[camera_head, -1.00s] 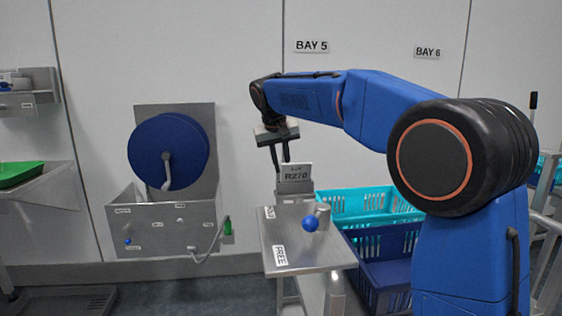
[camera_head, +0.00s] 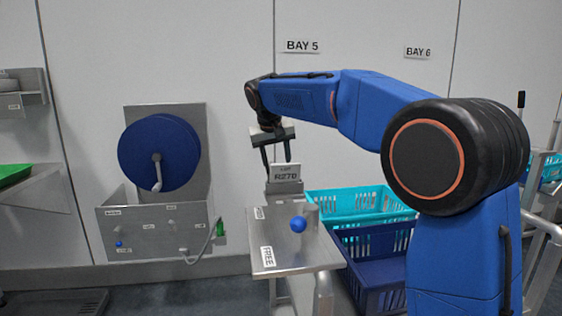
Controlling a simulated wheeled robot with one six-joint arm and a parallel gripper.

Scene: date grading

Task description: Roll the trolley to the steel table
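A steel trolley top (camera_head: 305,262) with a "FREE" label stands in the centre, with a blue ball knob (camera_head: 298,224) on it. Legs and a rail show below it, partly cut off by the frame. An upright lot card (camera_head: 286,172) stands in a grey holder at its back. My gripper (camera_head: 277,162) is just above and behind the card, pointing down, with its two fingers apart. Whether a finger touches the card I cannot tell.
A turquoise crate (camera_head: 350,203) and a dark blue crate (camera_head: 365,262) sit right of the steel top. A metal rail (camera_head: 545,225) is at the right. Some floor shows front left.

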